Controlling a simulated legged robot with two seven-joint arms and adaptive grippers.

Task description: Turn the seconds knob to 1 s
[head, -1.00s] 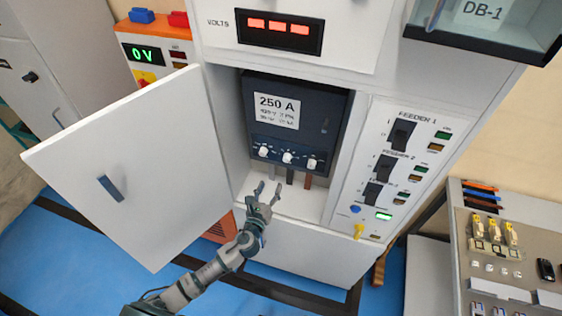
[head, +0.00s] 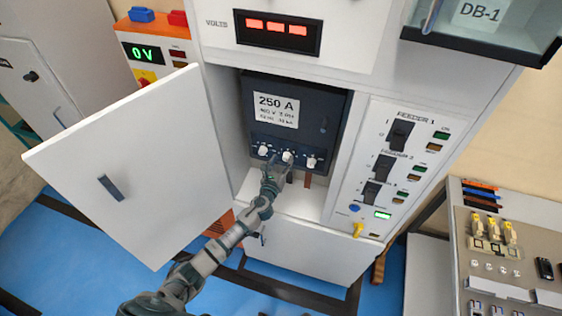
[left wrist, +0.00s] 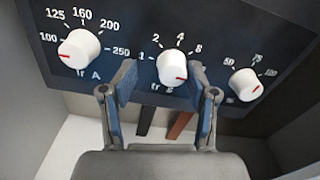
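The seconds knob (left wrist: 172,66) is the white middle knob on the dark breaker panel, marked 1, 2, 4 and 8. Its red mark points to the lower right, on the side of the 8 and away from the 1. The knob also shows in the head view (head: 287,156). My left gripper (left wrist: 162,75) is open, with one finger to each side of this knob. Contact between fingers and knob cannot be told. In the head view my left gripper (head: 276,166) is just below the knob and partly covers the panel there. My right gripper is not in view.
A current knob (left wrist: 80,48) is left of the middle knob and a third knob (left wrist: 245,83) is right of it. The open cabinet door (head: 130,165) stands left of my arm. The feeder switch panel (head: 388,165) is to the right.

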